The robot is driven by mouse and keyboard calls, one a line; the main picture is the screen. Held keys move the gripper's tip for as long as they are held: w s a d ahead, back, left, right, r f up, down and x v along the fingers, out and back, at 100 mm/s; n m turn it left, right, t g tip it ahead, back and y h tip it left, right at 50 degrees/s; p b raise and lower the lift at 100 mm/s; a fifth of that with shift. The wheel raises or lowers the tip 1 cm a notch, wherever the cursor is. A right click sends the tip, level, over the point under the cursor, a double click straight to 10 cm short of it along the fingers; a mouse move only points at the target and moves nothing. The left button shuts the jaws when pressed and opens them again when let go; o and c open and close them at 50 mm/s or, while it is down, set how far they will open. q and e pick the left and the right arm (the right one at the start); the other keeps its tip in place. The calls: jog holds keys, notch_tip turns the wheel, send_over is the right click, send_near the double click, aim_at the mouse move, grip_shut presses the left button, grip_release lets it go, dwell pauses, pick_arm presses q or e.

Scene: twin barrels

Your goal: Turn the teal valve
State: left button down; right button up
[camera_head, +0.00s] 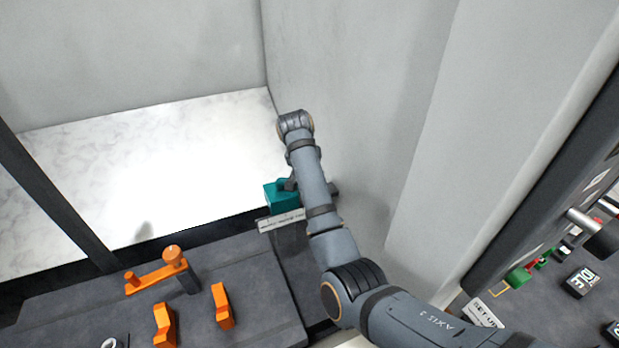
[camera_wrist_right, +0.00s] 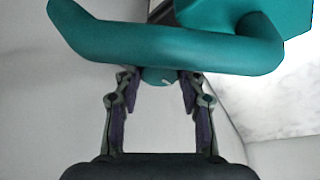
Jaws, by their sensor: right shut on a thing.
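The teal valve shows in the head view as a teal block (camera_head: 281,197) beside my right forearm, which hides part of it. In the right wrist view, the valve's thick, bent teal bar (camera_wrist_right: 165,48) crosses the top, with the larger teal body behind it at upper right. My right gripper (camera_wrist_right: 158,82) has its fingers on either side of a rounded teal part just below the bar and is shut on the valve. In the head view my right gripper is mostly hidden behind my arm. My left gripper is not in view.
A pale label plate (camera_head: 281,221) is in front of the teal block. An orange lever (camera_head: 157,272) and orange brackets (camera_head: 222,306) stand on the dark bench at left. A grey wall (camera_head: 355,100) rises close to my arm. A panel with green parts (camera_head: 518,277) is at right.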

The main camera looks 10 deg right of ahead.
jog(key=o, duration=1.1)
jog(key=shift+o, duration=0.2)
notch_tip(320, 180, up, 10)
